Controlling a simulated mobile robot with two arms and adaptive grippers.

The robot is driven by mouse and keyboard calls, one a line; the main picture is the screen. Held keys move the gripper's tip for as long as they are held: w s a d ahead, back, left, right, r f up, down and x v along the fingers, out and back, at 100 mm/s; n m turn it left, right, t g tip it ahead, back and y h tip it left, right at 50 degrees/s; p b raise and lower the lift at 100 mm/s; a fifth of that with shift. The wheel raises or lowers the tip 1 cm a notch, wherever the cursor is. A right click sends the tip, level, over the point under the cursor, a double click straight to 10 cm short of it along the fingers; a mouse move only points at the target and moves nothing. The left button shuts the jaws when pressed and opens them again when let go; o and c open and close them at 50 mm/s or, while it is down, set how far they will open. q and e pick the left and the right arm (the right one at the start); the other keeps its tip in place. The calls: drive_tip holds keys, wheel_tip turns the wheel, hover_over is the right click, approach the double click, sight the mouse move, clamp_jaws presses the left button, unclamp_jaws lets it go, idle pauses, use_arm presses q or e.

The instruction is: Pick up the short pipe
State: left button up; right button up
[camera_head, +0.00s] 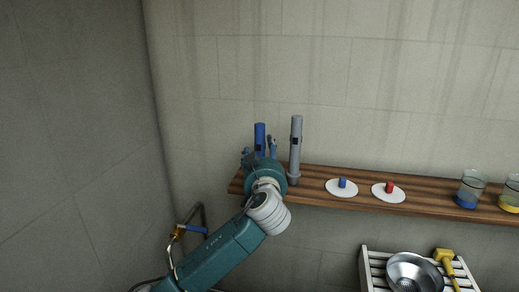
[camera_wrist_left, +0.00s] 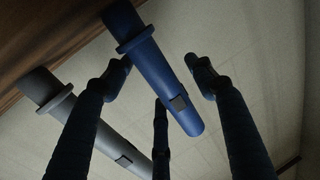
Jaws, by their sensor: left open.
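The short pipe (camera_head: 260,137) is blue with a dark square patch and stands upright on the wooden shelf at its left end. A taller grey pipe (camera_head: 296,140) stands upright just to its right. My left gripper (camera_head: 259,153) is at the blue pipe, its hand hiding the pipe's lower part in the head view. In the left wrist view the blue pipe (camera_wrist_left: 158,72) lies between the open fingers of the gripper (camera_wrist_left: 160,78), with its flanged collar near the top. The grey pipe (camera_wrist_left: 90,125) is outside the fingers, close to the left one. My right gripper is not in view.
The wooden shelf (camera_head: 315,193) runs right along the wall. It holds white discs with a blue button (camera_head: 342,183) and a red button (camera_head: 389,187), then glass beakers (camera_head: 470,188). Below is a slatted rack (camera_head: 371,265) with a metal bowl (camera_head: 413,271). A side wall stands left.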

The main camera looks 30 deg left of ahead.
use_arm(q)
drive_tip(key=c, duration=1.3)
